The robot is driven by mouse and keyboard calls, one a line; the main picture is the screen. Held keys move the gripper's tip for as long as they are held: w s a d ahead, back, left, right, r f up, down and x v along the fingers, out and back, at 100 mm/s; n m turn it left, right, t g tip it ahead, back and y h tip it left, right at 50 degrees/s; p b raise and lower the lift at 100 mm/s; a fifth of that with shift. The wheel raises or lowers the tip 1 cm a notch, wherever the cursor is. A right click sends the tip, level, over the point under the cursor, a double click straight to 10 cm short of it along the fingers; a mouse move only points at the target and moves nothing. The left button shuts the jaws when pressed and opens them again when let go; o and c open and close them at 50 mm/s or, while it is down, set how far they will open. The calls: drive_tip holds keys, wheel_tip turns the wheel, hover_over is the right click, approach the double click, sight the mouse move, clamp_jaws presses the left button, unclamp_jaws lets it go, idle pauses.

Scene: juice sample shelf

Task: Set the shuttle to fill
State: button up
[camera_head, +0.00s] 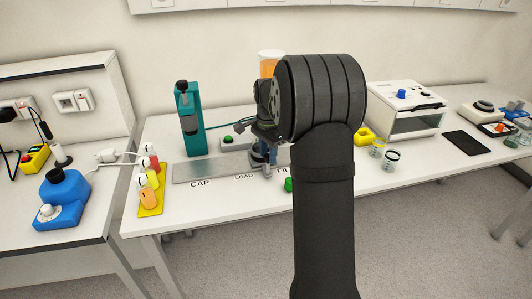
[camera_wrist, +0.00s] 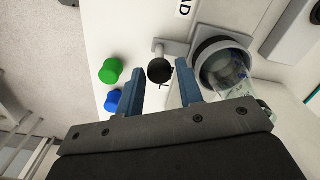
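The shuttle track (camera_head: 215,167) is a grey plate on the table with CAP, LOAD and FILL labels along its front. My gripper (camera_head: 262,160) points down over it between LOAD and FILL and hides most of the shuttle. In the wrist view my gripper (camera_wrist: 160,72) is open, with its two blue-grey fingers on either side of the shuttle's dark round knob (camera_wrist: 159,70). Gaps show between knob and fingers. The knob covers part of a label, leaving an L visible. A dark ring holder (camera_wrist: 206,50) with a clear container (camera_wrist: 228,68) is beside the right finger.
A green cap (camera_wrist: 110,71) and a blue cap (camera_wrist: 113,101) are left of the fingers. A teal press (camera_head: 189,120) stands behind the track's left end. A white box machine (camera_head: 403,110) stands at right.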

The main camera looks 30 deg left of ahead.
drive_tip(key=shift+o, duration=1)
wheel_tip(320, 180, up, 17)
drive_tip(key=shift+r, duration=0.2)
drive_tip(key=shift+c, duration=0.4)
drive_tip(key=s+d+f+n+t+h, duration=0.3)
drive_tip(key=f+n+t+h, duration=0.15)
drive_tip(key=f+n, duration=0.25)
drive_tip(key=s+d+f+n+t+h, duration=0.3)
drive_tip(key=s+f+n+h, duration=0.15)
drive_tip(key=f+n, duration=0.35)
drive_tip(key=s+a+f+n+t+y, duration=0.2)
drive_tip(key=s+n+t+y, duration=0.35)
drive_tip(key=n, duration=0.75)
drive_tip(key=s+a+f+n+t+y, duration=0.2)
drive_tip(key=s+f+n+t+y, duration=0.25)
drive_tip(key=n, duration=0.85)
drive_tip(key=shift+y, duration=0.6)
drive_tip(key=w, duration=0.5)
drive_tip(key=w+a+r, duration=0.1)
drive_tip(key=w, duration=0.5)
drive_tip(key=w+a+r, duration=0.1)
drive_tip(key=w, duration=0.5)
drive_tip(key=shift+w, duration=0.25)
